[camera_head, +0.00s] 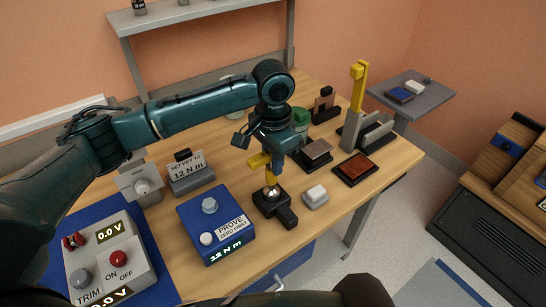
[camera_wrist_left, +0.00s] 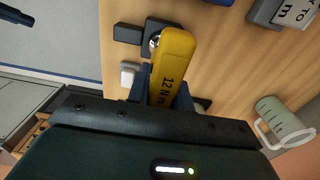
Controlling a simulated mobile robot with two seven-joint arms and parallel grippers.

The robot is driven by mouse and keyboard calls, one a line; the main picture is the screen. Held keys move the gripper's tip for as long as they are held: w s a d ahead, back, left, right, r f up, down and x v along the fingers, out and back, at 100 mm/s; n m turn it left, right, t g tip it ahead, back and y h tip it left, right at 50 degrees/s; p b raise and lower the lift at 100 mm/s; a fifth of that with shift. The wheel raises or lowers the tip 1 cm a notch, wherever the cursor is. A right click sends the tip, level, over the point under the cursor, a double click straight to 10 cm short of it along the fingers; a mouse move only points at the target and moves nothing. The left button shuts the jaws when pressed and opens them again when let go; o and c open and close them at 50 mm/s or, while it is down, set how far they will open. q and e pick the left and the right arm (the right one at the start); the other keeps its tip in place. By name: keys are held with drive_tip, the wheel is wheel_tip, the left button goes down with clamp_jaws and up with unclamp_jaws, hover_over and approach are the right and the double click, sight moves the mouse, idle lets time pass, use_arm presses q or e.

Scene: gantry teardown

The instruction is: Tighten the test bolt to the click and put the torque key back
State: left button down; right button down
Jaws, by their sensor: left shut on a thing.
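My left gripper (camera_head: 274,150) is shut on a yellow torque key (camera_head: 259,161) and points down above the dark test-bolt block (camera_head: 284,213). In the left wrist view the key (camera_wrist_left: 172,70) reads "12 N m" and lies between the gripper fingers (camera_wrist_left: 160,92). Its far end is beside and partly over the silver bolt head (camera_wrist_left: 154,42) on the block. I cannot tell whether the key is seated on the bolt. My right gripper is not in view.
A blue "PROVE ZERO FIRST" box (camera_head: 216,228) showing 12 N m stands left of the block. A sign (camera_head: 190,172) says "SET KEY TO 12 N m". A small white block (camera_head: 314,196) is close on the right. A yellow upright piece (camera_head: 358,86) stands in a grey holder (camera_head: 368,133).

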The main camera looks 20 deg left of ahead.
use_arm(q)
drive_tip(key=shift+f, duration=1.35)
drive_tip(key=c, duration=1.2)
unclamp_jaws()
drive_tip(key=shift+o, duration=0.2)
